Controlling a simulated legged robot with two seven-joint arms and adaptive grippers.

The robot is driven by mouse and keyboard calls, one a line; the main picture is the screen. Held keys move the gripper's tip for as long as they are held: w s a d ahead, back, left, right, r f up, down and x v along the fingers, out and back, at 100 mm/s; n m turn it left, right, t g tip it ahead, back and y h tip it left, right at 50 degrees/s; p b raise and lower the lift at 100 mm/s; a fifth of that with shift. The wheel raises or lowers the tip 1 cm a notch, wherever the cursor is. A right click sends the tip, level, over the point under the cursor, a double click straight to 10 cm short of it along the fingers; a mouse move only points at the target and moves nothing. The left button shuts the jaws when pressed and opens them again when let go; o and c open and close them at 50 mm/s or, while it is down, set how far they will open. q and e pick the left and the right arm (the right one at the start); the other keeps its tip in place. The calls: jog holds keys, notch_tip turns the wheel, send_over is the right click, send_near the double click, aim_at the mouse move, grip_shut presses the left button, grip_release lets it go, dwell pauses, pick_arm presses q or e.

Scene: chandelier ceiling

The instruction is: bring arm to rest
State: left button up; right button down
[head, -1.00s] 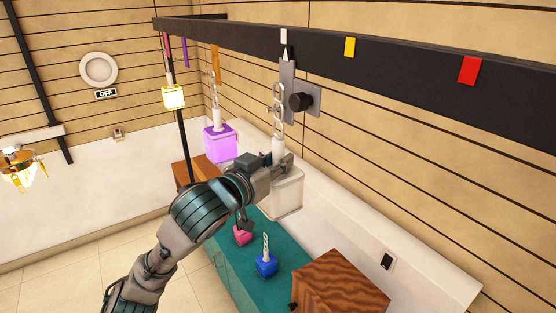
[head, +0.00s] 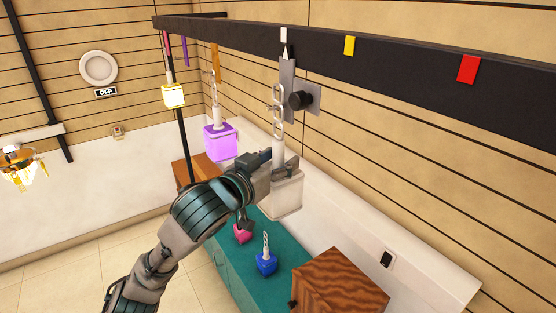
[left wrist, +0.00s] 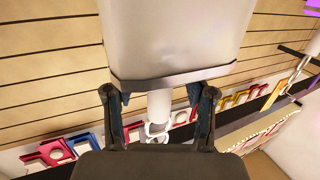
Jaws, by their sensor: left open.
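A white lantern (head: 284,197) hangs by a chain (head: 277,107) from the dark beam, under the white marker. My left gripper (head: 276,163) is at the lantern's white neck, just above its body. In the left wrist view the lantern body (left wrist: 180,35) fills the top. My left gripper's fingers (left wrist: 160,100) stand apart on either side of the neck (left wrist: 160,105), with gaps visible. My right gripper is in neither view.
The dark beam (head: 400,60) with coloured markers runs overhead. A lit purple lantern (head: 220,142) and a lit yellow one (head: 173,96) hang farther back. Blue (head: 266,263) and pink (head: 242,234) lanterns sit on the teal cabinet (head: 233,283) below. Floor at left is clear.

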pick_arm(q)
jog(key=o, duration=0.4)
jog(key=shift+a, duration=0.1)
jog(key=shift+s+a, duration=0.7)
jog(key=shift+a, duration=0.35)
jog(key=shift+s+a, duration=0.65)
jog(key=shift+a, duration=0.35)
jog(key=shift+s+a, duration=0.7)
jog(key=shift+a, duration=0.35)
